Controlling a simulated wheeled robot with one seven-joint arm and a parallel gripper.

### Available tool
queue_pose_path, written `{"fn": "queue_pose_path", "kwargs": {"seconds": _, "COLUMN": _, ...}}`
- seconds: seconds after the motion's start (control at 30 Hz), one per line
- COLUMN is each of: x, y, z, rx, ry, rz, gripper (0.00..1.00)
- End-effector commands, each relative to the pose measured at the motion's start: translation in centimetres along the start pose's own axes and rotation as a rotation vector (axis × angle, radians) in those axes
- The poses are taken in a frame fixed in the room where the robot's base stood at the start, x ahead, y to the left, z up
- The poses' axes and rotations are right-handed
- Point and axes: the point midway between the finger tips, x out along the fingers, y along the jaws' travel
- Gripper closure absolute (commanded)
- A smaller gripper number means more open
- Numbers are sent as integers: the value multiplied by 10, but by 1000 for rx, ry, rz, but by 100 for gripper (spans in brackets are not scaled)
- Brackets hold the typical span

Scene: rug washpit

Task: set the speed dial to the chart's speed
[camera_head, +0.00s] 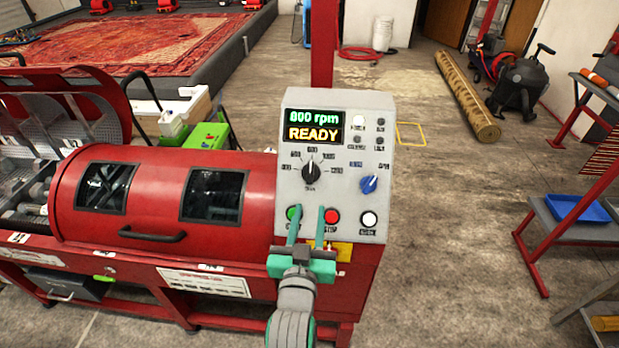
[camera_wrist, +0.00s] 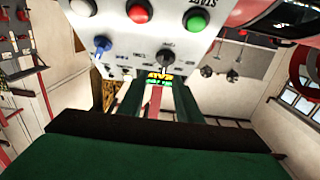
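The black speed dial (camera_head: 311,172) is on the grey control panel (camera_head: 345,190), with small labels around it and its pointer roughly upward. The display (camera_head: 315,126) above reads "800 rpm READY". In the wrist view the dial (camera_wrist: 165,60) appears upside down, beyond my fingers. My gripper (camera_head: 308,213) is open, its two green fingers apart with nothing seen between them. It is in front of the panel, below the dial and in front of the green and red buttons. I cannot make out a speed chart in either view.
A blue knob (camera_head: 369,184) is right of the dial. Green (camera_head: 293,212), red (camera_head: 331,216) and white (camera_head: 369,219) buttons line the lower panel. The red drum machine (camera_head: 150,190) stands left. The floor right of the panel is clear up to a shelf rack with a blue tray (camera_head: 578,209).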

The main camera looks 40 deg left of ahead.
Motion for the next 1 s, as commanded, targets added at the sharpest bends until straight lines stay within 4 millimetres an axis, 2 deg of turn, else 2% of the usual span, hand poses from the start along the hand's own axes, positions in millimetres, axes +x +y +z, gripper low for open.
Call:
{"fn": "queue_pose_path", "kwargs": {"seconds": 0.1, "x": 6, "y": -9, "z": -12, "rx": -3, "ry": 8, "rz": -15, "gripper": 69}}
{"fn": "queue_pose_path", "kwargs": {"seconds": 0.27, "x": 16, "y": -12, "z": -15, "rx": -4, "ry": 8, "rz": -18, "gripper": 69}}
{"fn": "queue_pose_path", "kwargs": {"seconds": 0.7, "x": 87, "y": -15, "z": -16, "rx": -3, "ry": 9, "rz": -22, "gripper": 69}}
{"fn": "queue_pose_path", "kwargs": {"seconds": 0.83, "x": 103, "y": -16, "z": -15, "rx": -3, "ry": 9, "rz": -22, "gripper": 69}}
{"fn": "queue_pose_path", "kwargs": {"seconds": 1.0, "x": 113, "y": -13, "z": -15, "rx": -3, "ry": 8, "rz": -18, "gripper": 69}}
